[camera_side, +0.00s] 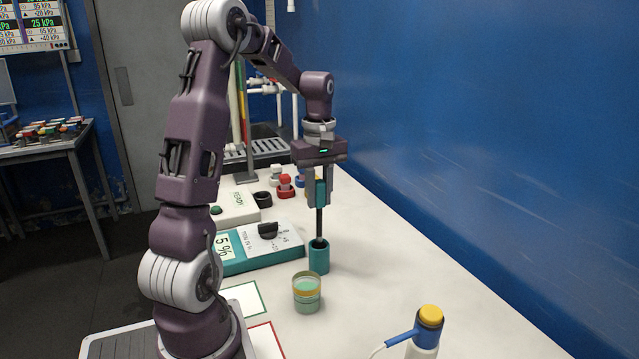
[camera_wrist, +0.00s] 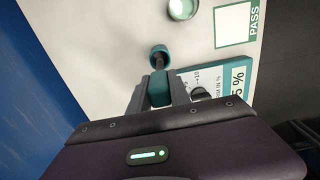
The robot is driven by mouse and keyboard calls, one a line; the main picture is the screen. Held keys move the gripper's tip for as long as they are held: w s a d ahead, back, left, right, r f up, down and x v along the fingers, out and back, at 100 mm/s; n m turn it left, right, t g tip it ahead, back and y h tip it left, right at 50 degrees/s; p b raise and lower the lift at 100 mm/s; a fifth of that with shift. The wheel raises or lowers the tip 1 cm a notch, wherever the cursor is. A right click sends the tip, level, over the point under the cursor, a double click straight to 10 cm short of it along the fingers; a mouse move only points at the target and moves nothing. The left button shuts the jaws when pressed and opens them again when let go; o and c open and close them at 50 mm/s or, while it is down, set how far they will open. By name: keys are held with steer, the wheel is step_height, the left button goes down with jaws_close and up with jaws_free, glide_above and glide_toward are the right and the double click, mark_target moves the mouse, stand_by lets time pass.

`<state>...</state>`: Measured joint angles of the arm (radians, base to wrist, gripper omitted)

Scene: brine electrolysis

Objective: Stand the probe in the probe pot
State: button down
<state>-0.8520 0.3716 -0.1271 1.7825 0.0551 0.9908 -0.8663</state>
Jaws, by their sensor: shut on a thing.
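The probe has a teal handle (camera_side: 320,193) and a dark shaft (camera_side: 320,222). My gripper (camera_side: 320,200) is shut on the handle and holds the probe upright. The teal probe pot (camera_side: 319,261) stands on the bench directly below. The shaft's lower end is at the pot's mouth and looks to be just inside it; how deep it sits is hidden. In the wrist view the handle (camera_wrist: 160,88) lies between my fingers (camera_wrist: 158,92), and the shaft (camera_wrist: 161,63) runs to the mouth of the pot (camera_wrist: 155,50).
A jar of green liquid (camera_side: 306,293) stands in front of the pot. A teal-edged meter (camera_side: 262,247) with a black knob lies to its left. Red and dark stoppered pieces (camera_side: 285,187) stand behind. The bench right of the pot is clear.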

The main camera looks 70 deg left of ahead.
steer(key=shift+f, duration=3.25)
steer(key=c, duration=1.1)
jaws_free()
step_height(320, 180, up, 7)
steer(key=shift+r, duration=0.1)
